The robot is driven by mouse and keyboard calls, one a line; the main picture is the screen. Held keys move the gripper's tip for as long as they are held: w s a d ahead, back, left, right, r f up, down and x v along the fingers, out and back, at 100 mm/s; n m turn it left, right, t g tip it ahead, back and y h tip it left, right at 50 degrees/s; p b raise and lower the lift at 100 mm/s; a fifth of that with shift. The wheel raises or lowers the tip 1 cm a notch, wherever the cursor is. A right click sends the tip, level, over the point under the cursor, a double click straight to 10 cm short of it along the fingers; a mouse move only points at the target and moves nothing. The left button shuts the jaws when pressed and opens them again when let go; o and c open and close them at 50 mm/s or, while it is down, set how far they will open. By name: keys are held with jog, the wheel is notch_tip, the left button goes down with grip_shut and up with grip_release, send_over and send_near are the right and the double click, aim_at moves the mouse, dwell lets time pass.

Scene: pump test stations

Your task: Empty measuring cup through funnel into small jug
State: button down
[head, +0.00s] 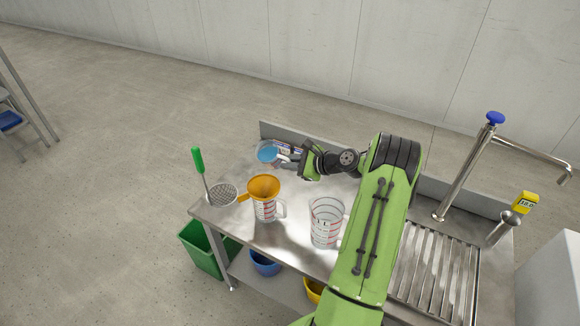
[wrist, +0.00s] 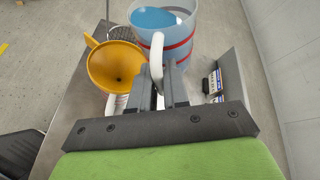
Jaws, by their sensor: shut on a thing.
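My gripper (head: 295,158) is shut on the handle of a clear measuring cup (head: 267,151) with blue liquid in it. In the wrist view the cup (wrist: 172,47) has red bands and looks close to upright, with the handle between the fingers (wrist: 158,92). An orange funnel (head: 263,187) sits in the mouth of the small jug (head: 265,210), on the left part of the steel counter. The cup is behind the funnel and apart from it in the head view. In the wrist view the funnel (wrist: 115,65) is left of the cup and hides most of the jug.
A larger clear jug (head: 326,222) with red marks stands right of the small jug, beside my arm. A tap (head: 465,170) and ribbed drainboard (head: 432,270) are on the right. A low backsplash (head: 330,147) runs behind.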

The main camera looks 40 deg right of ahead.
jog(key=shift+d+n+t+h+b, duration=0.1)
jog(key=shift+n+t+h+b, duration=0.45)
jog(key=shift+b, duration=1.95)
jog(key=shift+f+n+h+b, duration=0.3)
jog(key=shift+n+h+b, duration=0.65)
jog(key=shift+b, duration=3)
jog(key=shift+a+f+n+t+h+b, duration=0.2)
jog(key=shift+n+t+b, duration=0.4)
jog(key=shift+b, duration=1.3)
jog(key=shift+a+f+n+t+h+b, duration=0.15)
jog(key=shift+n+b, duration=0.75)
jog(key=shift+b, duration=0.95)
jog(key=n, duration=0.1)
jog(key=r+n+t+h, duration=0.1)
jog(key=a+n, duration=0.1)
jog(key=shift+s+a+r+n+t+h, duration=0.1)
jog(key=shift+s+r+n+t+h, duration=0.2)
jog(key=shift+r+t, duration=0.1)
